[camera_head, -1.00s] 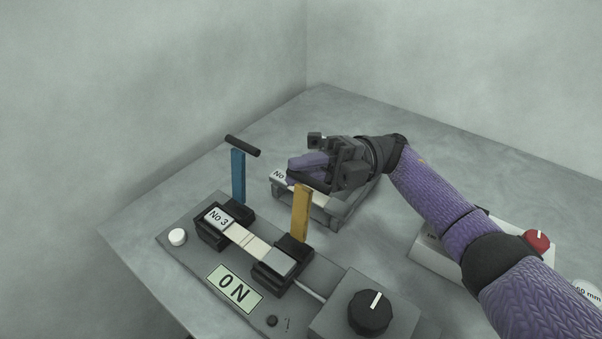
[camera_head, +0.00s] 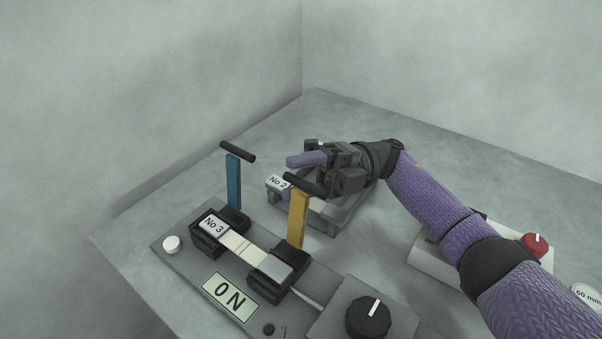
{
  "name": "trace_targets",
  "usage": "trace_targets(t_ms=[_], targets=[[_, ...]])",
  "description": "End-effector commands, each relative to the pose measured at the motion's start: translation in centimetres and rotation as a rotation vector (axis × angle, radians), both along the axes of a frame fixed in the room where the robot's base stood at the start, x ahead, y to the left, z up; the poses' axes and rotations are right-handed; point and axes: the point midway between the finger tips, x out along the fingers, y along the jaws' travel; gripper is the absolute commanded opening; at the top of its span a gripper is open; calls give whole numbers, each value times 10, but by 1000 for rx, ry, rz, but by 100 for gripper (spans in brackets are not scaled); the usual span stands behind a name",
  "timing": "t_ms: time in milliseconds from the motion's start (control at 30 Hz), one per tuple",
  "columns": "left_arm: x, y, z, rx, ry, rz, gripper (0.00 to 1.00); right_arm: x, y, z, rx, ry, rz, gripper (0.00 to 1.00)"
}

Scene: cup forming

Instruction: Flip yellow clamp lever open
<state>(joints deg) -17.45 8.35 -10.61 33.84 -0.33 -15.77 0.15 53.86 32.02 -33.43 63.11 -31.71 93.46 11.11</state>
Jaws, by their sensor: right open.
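The yellow clamp lever (camera_head: 298,219) stands upright on the right black clamp (camera_head: 279,272) of the grey clamp unit. Its black crossbar handle (camera_head: 303,184) shows at the top. My right gripper (camera_head: 306,173) is open, with a purple finger pointing left, just behind and above the crossbar. I cannot tell whether it touches the handle. A blue lever (camera_head: 234,182) with a black crossbar stands upright on the left clamp (camera_head: 218,229), marked "No 3". A pale strip (camera_head: 242,247) runs between the two clamps. My left gripper is not in view.
A grey stand marked "No 2" (camera_head: 278,183) sits behind the yellow lever, partly under my gripper. The unit has an "ON" panel (camera_head: 230,297), a white button (camera_head: 171,244) and a black dial (camera_head: 368,317). A red knob (camera_head: 535,244) is at right. The left table corner is clear.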

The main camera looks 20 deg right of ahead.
Motion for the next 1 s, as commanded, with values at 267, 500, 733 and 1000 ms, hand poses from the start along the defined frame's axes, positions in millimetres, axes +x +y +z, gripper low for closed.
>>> trace_targets(t_ms=[267, 500, 733, 1000], targets=[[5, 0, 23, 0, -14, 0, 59, -1, 0, 53, 2, -8, 0, 53], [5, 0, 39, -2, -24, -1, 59, 0, -1, 103, 9, -12, -4, 54], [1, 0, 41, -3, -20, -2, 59, 0, 0, 108, 10, -9, -4, 54], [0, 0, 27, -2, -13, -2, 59, 10, -3, 38, -297, -43, -54, 53]])
